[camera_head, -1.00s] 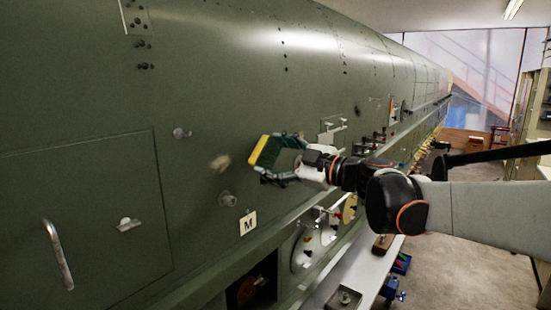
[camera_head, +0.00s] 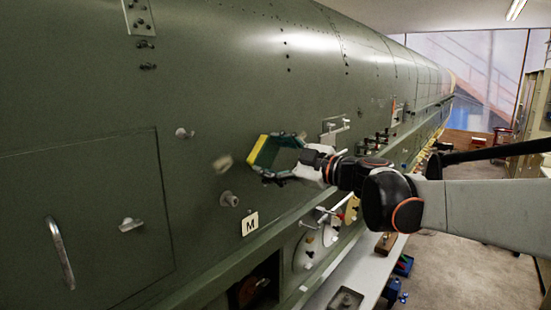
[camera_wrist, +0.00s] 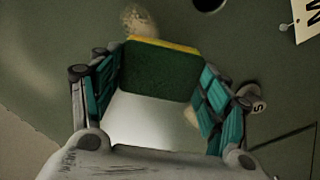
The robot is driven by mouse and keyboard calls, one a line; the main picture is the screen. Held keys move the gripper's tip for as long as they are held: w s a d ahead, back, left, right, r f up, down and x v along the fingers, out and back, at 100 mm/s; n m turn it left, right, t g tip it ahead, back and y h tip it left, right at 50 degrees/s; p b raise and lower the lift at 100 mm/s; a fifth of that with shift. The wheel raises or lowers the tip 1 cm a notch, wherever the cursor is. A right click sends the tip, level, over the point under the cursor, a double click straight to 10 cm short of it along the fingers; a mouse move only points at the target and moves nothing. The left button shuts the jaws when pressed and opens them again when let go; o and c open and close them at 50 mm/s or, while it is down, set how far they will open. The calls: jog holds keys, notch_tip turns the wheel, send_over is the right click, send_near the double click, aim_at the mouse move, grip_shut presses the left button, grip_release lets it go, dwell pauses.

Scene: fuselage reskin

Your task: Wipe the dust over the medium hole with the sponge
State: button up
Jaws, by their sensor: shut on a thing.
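My gripper (camera_head: 277,157) is shut on the sponge, close to the green fuselage skin. The sponge has a dark green body and a yellow layer (camera_head: 256,149); it also fills the space between my teal-padded fingers in the wrist view (camera_wrist: 160,72). A pale dust patch (camera_head: 223,163) lies on the skin just left of the sponge in the head view. In the wrist view the dust patch (camera_wrist: 138,20) shows just beyond the sponge's yellow edge, partly hidden. I cannot tell whether the sponge touches the skin. A white "M" label (camera_head: 250,224) is below the dust.
A panel with a metal handle (camera_head: 61,252) is at left.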

jog(key=shift+w+a, duration=0.2)
jog(key=shift+a, duration=0.05)
jog(key=shift+d, duration=0.1)
jog(key=w+d+b, duration=0.1)
jog(key=w+d, duration=0.3)
jog(key=w, duration=0.2)
jog(key=shift+d, duration=0.25)
dwell(0.6)
jog(key=shift+s, duration=0.1)
jog(key=shift+s+a, duration=1.2)
jog(key=shift+s, duration=0.3)
jog(key=shift+s+a, duration=1.2)
jog(key=shift+s, duration=0.3)
jog(key=v, duration=0.6)
jog(key=shift+w+d, duration=0.1)
